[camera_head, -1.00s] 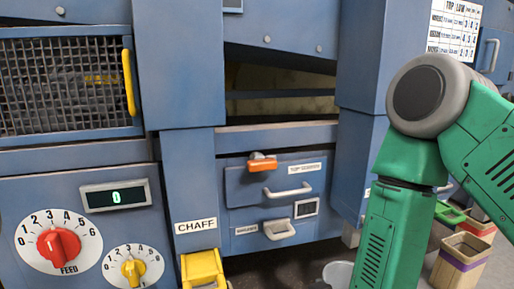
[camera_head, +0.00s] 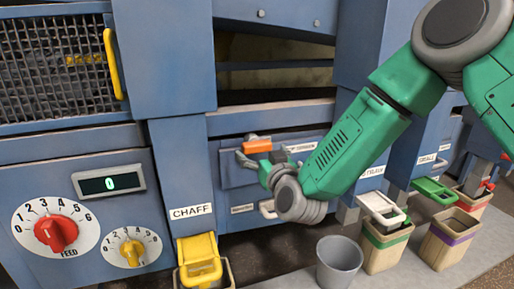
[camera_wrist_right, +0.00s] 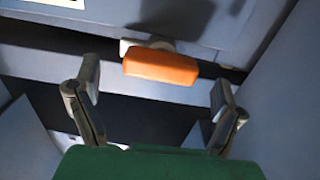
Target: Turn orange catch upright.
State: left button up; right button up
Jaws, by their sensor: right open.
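The orange catch (camera_head: 257,146) lies horizontally at the top edge of the blue top drawer front (camera_head: 229,172). It also shows in the right wrist view (camera_wrist_right: 160,68), lying crosswise on a grey pivot. My right gripper (camera_head: 264,158) is in front of the drawer at the catch, with its fingers apart. In the wrist view the right gripper (camera_wrist_right: 156,80) has one finger on each side of the catch, with a gap at both ends. No contact shows. My left gripper is not in view.
My right forearm hides much of the drawer and its handle. A yellow chute (camera_head: 199,260) is under the CHAFF label (camera_head: 191,211). A grey bucket (camera_head: 339,262) and several bins stand on the floor at right. A red FEED dial (camera_head: 56,234) is on the left panel.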

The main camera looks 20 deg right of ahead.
aim_at(259, 150)
jog(key=shift+w, duration=1.2)
jog(key=shift+w+a, duration=0.15)
jog(key=shift+w, duration=0.3)
jog(key=c, duration=1.1)
